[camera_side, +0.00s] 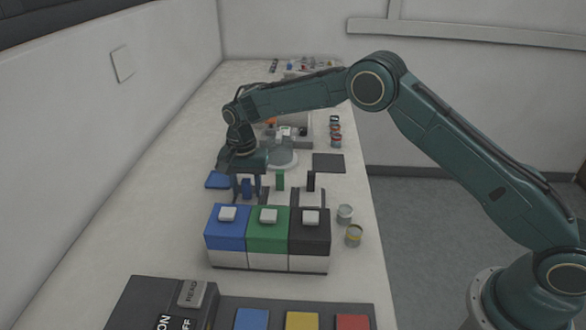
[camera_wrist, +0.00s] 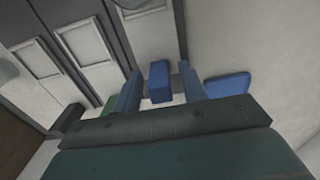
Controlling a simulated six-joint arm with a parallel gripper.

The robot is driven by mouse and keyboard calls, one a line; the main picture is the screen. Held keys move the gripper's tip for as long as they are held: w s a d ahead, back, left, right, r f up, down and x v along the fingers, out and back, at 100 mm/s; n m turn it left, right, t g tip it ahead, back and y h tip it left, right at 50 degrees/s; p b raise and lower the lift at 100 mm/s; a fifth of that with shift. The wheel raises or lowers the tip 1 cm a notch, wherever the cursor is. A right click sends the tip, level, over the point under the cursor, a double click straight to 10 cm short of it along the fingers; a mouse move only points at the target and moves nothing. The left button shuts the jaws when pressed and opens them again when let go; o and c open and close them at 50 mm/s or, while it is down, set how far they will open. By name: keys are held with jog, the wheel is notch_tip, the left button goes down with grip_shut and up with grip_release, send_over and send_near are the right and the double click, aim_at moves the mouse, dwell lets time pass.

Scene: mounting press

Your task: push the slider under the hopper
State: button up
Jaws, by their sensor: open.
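In the side view a blue upright block (camera_side: 247,188), a green one (camera_side: 280,180) and a black one (camera_side: 311,181) stand in a row behind the blue box (camera_side: 226,236), green box (camera_side: 267,238) and black box (camera_side: 309,238). These blocks look like slider handles and the boxes like hoppers. My gripper (camera_side: 248,192) is low over the blue block. In the wrist view my open gripper (camera_wrist: 160,88) has one finger either side of the blue block (camera_wrist: 159,80), with gaps visible. Whether a finger touches it, I cannot tell.
A blue pad (camera_side: 217,180) lies left of my gripper, and a dark pad (camera_side: 328,163) behind right. Two small cans (camera_side: 349,225) stand right of the black box. A control panel (camera_side: 255,306) with coloured buttons is in front. The left of the bench is clear.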

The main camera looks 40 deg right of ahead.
jog(key=shift+f, duration=0.15)
grip_shut()
jog(key=shift+s+a, duration=2.8)
jog(key=shift+a, duration=0.1)
grip_release()
notch_tip(320, 180, up, 14)
